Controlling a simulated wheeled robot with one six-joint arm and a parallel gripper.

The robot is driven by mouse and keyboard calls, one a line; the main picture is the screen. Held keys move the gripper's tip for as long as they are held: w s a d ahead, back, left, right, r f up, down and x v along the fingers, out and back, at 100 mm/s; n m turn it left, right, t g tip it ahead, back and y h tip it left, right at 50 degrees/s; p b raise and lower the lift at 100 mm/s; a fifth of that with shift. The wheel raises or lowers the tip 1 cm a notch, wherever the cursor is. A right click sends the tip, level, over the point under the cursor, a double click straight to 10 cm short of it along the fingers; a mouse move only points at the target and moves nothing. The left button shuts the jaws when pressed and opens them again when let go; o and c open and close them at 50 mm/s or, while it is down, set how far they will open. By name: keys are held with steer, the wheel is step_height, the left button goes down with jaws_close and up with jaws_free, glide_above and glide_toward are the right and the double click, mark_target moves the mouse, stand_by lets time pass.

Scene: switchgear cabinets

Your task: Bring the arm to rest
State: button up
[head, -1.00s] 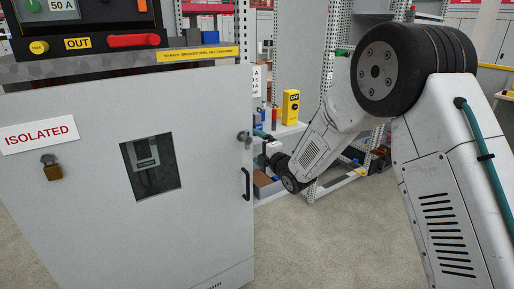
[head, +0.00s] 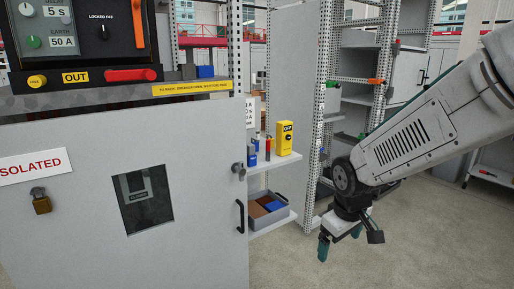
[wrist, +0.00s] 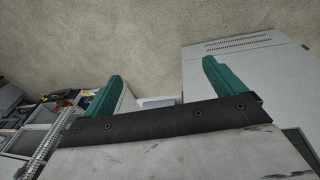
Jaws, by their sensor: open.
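My gripper (head: 342,240) hangs below my arm at the right of the head view, over open floor and to the right of the grey cabinet (head: 85,230). In the wrist view its two green fingers (wrist: 160,92) stand wide apart with nothing between them. My arm comes in from the upper right and its wrist points downward. The gripper touches nothing that I can see.
A shelf with a yellow device (head: 284,138) and a grey bin (head: 268,207) stands between the cabinet and my gripper. Perforated posts and shelving (head: 362,60) rise behind. A padlock (head: 41,201) hangs on the cabinet door. The floor (head: 410,240) at the lower right is clear.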

steer(key=s+d+r+m, duration=0.2)
steer(key=s+r, duration=0.1)
steer(key=s, duration=0.5)
steer(key=s+d+r+m, duration=0.2)
steer(key=s+r, duration=0.2)
steer(key=s, duration=0.4)
steer(key=s+d+r+m, duration=0.2)
steer(key=s+r, duration=0.2)
steer(key=s, duration=0.4)
steer(key=shift+d+g, duration=0.25)
steer(key=shift+g, duration=0.15)
